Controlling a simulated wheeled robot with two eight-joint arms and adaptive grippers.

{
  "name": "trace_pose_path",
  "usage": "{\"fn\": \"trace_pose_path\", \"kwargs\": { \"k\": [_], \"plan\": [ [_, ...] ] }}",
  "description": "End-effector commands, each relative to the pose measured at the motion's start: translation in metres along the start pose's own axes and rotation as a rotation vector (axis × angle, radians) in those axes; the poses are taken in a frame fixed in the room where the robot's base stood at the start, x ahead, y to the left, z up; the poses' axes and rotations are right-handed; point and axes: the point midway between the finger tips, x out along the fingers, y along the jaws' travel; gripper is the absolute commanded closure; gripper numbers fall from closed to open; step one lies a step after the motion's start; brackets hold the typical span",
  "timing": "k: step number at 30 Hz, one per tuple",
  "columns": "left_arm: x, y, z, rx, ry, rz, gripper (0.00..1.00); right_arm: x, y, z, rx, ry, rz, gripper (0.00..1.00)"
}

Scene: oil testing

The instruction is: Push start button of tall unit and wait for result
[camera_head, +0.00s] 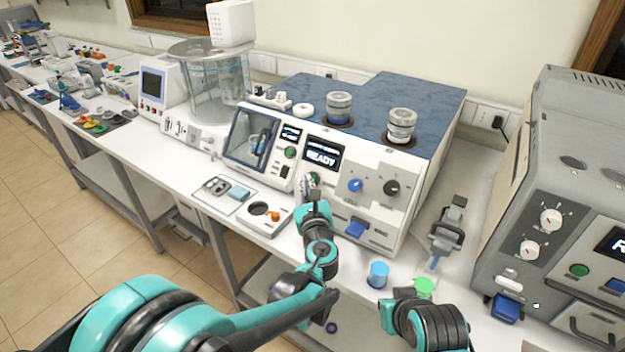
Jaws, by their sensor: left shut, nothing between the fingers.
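The tall unit (420,178) is the higher right part of the white and blue machine in the middle. Its display (322,156) reads "READY". My left gripper (312,184) is shut and empty, pointing at the front panel just below that display. Its fingertips are at or very near the start button area and hide most of the button; a little green shows there. Whether they touch it I cannot tell. My right arm (435,325) comes in at the bottom right; I cannot make out its gripper.
A blue cup (378,274) and a green cup (425,288) stand in front of the machine. A dark clamp-like holder (447,232) stands right of it. A grey machine (565,170) fills the right. A white tray with an orange piece (265,219) lies left of my left gripper.

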Motion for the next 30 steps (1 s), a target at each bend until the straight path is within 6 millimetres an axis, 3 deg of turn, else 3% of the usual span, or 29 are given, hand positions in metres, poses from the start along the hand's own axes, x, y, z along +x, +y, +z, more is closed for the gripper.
{"fn": "trace_pose_path", "kwargs": {
  "k": [30],
  "plan": [
    [0.0051, -0.0038, -0.0043, 0.000, 0.000, 0.000, 1.00, 0.0038, 0.0000, 0.0027, 0.000, 0.000, 0.000, 1.00]
  ]
}}
